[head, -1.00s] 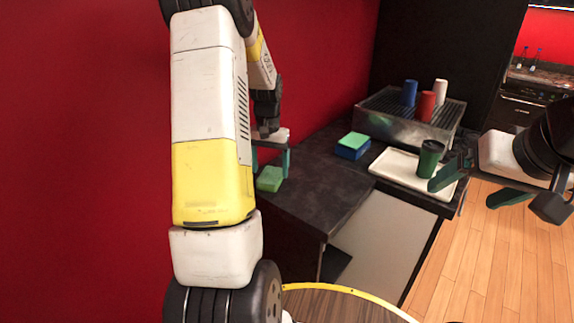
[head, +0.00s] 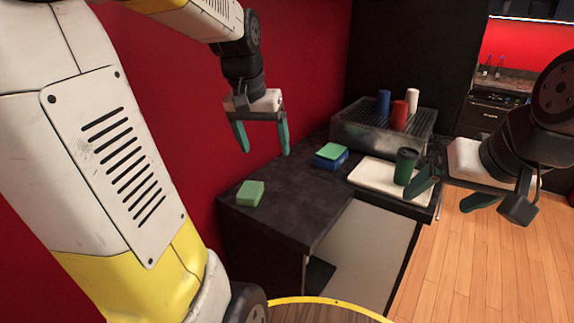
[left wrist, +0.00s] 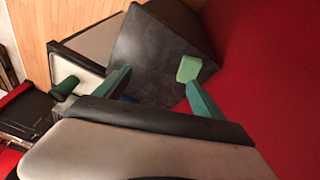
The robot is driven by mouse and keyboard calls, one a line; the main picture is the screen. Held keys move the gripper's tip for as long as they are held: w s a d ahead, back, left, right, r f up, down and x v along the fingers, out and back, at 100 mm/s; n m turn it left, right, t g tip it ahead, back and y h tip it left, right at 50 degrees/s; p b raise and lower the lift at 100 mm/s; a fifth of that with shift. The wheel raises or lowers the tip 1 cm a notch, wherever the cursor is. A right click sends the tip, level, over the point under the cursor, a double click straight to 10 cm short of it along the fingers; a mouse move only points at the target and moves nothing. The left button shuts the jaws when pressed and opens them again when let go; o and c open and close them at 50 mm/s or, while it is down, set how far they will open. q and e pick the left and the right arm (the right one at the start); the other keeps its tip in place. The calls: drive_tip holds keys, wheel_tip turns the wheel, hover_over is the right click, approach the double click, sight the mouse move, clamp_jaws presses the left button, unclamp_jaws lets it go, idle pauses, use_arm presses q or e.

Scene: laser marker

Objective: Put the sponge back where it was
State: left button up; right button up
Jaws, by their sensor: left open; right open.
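A green sponge (head: 250,193) lies alone on the left front part of the dark counter. It also shows in the left wrist view (left wrist: 188,68), near the tip of one finger in the picture. My left gripper (head: 263,152) is open and empty above the counter, apart from the sponge. A blue block with a green top (head: 331,156), which looks like stacked sponges, lies farther back on the counter. My right gripper (head: 446,198) is open at the right, close to a dark green cup (head: 405,166) on a white tray (head: 373,174). I cannot tell whether it touches the cup.
A metal rack (head: 370,138) behind the tray holds a blue cup (head: 383,103), a red cup (head: 399,114) and a white cup (head: 412,100). A red wall (head: 300,60) borders the counter at the left. The counter (head: 290,213) is bare between the sponge and the stack.

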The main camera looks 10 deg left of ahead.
use_arm(q)
drive_tip(key=s+d+t, duration=0.1)
drive_tip(key=s+d, duration=0.2)
drive_tip(key=s, duration=0.3)
drive_tip(key=s+d+t+h, duration=0.1)
drive_tip(key=s+d+t, duration=0.1)
drive_tip(key=s, duration=0.4)
drive_tip(key=shift+s+d+r+m, duration=0.3)
drive_tip(key=shift+d+r, duration=0.1)
drive_tip(key=shift+d, duration=0.4)
